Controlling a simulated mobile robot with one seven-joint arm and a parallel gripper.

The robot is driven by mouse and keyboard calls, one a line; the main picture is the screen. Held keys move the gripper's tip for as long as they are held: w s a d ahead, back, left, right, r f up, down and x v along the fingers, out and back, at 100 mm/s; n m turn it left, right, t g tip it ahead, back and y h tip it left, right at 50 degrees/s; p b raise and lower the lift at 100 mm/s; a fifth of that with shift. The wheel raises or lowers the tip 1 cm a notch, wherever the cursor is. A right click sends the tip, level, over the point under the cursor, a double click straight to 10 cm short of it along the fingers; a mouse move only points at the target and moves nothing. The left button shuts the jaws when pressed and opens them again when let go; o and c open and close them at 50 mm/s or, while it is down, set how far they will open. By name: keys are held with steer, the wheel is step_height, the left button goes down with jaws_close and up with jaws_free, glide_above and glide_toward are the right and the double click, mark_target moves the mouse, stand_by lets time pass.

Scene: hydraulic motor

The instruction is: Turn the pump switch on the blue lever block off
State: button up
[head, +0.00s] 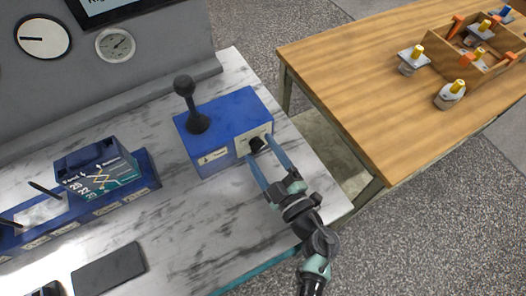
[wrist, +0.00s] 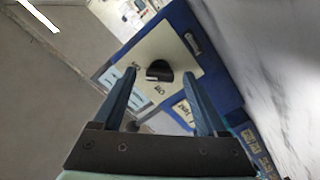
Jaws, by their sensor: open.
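The blue lever block (head: 232,107) stands on the marble-topped bench, with a black ball-topped lever (head: 197,121) on its top. The pump switch (head: 257,144) is a black rotary knob on a pale plate on the block's front face.
A blue rail with a dark box (head: 95,165) lies left of the block. A dark flat device (head: 110,268) lies near the bench front. Gauges (head: 116,45) are on the grey panel behind. A wooden table (head: 370,80) with several yellow-topped parts stands right, across a gap.

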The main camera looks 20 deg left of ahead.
jaws_close()
stand_by(0.3)
steer(key=shift+n, duration=0.3)
steer(key=n+b, duration=0.2)
steer(key=n, duration=0.1)
steer(key=shift+d+f+n, duration=0.1)
steer(key=shift+n, duration=0.2)
steer(key=n+b, duration=0.2)
steer(key=n, duration=0.2)
steer(key=shift+n, duration=0.3)
steer(key=n+b, duration=0.1)
steer(key=n, duration=0.3)
steer(key=shift+n+b, duration=0.3)
steer(key=shift+b, duration=0.1)
steer(key=shift+n+b, duration=0.9)
steer(key=shift+n, duration=1.3)
